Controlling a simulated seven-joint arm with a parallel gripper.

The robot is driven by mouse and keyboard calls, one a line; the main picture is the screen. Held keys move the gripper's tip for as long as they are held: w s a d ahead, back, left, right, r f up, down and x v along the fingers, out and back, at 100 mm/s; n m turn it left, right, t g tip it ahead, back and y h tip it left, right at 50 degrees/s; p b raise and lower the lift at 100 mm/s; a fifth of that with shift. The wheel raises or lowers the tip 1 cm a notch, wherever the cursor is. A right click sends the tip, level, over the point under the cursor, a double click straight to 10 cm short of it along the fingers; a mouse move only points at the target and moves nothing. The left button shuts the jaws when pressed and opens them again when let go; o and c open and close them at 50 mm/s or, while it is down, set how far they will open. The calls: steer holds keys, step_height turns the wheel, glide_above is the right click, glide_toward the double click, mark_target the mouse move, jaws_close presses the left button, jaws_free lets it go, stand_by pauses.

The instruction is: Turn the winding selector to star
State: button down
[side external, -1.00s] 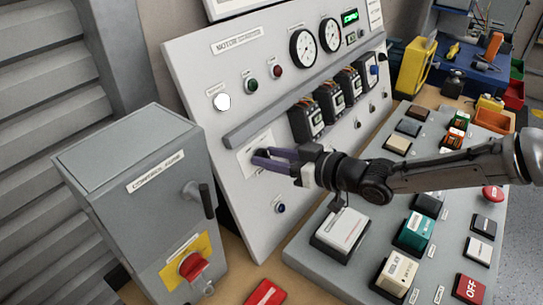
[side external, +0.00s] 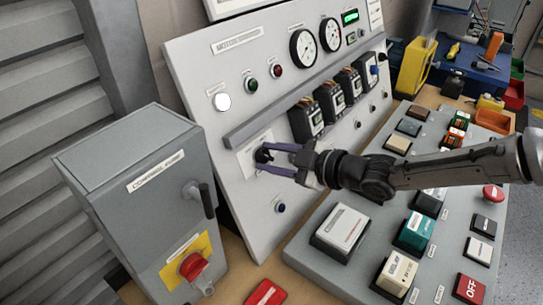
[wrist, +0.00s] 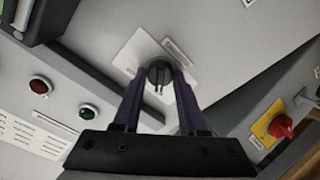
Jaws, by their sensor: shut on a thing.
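The winding selector is a round black knob on a pale plate on the sloping grey panel. In the side view, the knob (side external: 263,155) is partly hidden by my gripper (side external: 264,158). In the wrist view, the knob (wrist: 159,72) sits between the tips of the two purple fingers of my gripper (wrist: 160,80), one on each side. My gripper is shut on the knob. The pale plate (wrist: 131,58) shows around it, tilted in the wrist picture. Its markings are too small to read, so I cannot tell which position the knob points to.
A grey rail (side external: 262,122) and several black wired modules (side external: 331,102) sit above and right of the selector. A grey cabinet (side external: 130,205) with a red rotary switch (side external: 192,266) stands at left. A sloping desk (side external: 375,252) lies under my arm.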

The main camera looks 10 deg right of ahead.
stand_by(0.3)
steer(key=shift+c, duration=2.3)
jaws_free()
steer(key=v, duration=1.4)
